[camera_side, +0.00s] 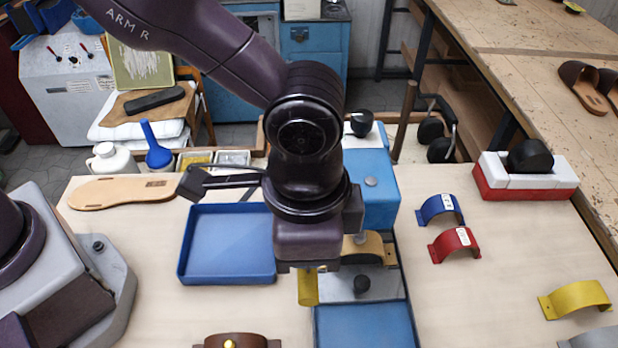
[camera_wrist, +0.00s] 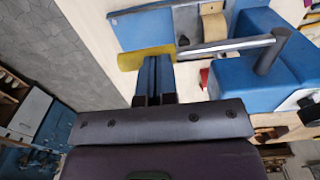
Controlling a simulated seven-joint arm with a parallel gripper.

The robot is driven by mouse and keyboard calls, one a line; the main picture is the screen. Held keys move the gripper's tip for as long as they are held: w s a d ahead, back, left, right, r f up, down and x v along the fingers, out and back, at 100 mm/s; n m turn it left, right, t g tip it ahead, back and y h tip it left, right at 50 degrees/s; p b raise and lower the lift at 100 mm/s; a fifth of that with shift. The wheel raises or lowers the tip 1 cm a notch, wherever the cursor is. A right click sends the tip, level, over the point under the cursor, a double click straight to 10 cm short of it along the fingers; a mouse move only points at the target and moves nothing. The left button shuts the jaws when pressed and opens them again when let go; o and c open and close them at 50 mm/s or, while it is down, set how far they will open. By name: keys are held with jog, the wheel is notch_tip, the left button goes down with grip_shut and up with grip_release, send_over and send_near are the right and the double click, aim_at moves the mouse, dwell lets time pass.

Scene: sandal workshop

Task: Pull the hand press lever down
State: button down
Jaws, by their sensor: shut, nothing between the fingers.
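The hand press has a blue body (camera_side: 372,190), a metal plate with a black knob (camera_side: 361,284) and a tan curved piece (camera_side: 366,247). In the wrist view its lever is a grey bar (camera_wrist: 232,45) running from a round grey pivot (camera_wrist: 270,55) to a yellow handle (camera_wrist: 143,56). The yellow handle shows below my gripper in the side view (camera_side: 308,288). My gripper's fingers (camera_wrist: 157,68) are shut and empty, right at the yellow handle; I cannot tell whether they touch it. In the side view my wrist hides the fingers and most of the lever.
An empty blue tray (camera_side: 184,260) lies left of the press. Blue (camera_side: 440,207), red (camera_side: 454,243) and yellow (camera_side: 575,298) straps lie to the right. A red and white block (camera_side: 526,180) holds a black piece. Between the straps the tabletop is clear.

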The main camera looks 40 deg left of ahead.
notch_tip(320, 180, up, 12)
jog(key=w+a, duration=0.2)
jog(key=shift+f, duration=0.15)
dwell(0.4)
jog(key=shift+w+a, duration=0.1)
jog(key=s+a+r+n+t, duration=0.1)
jog(key=s+a+n+t, duration=0.1)
jog(key=a, duration=0.7)
jog(key=s+a+r+n+t, duration=0.1)
jog(key=s+a+n, duration=0.2)
jog(key=a, duration=0.6)
jog(key=s+a+r+n+t, duration=0.1)
jog(key=s+a+n+t, duration=0.1)
jog(key=a, duration=0.8)
jog(key=shift+s+r+n+t, duration=0.3)
jog(key=shift+s+n, duration=0.5)
jog(key=shift+n, duration=0.2)
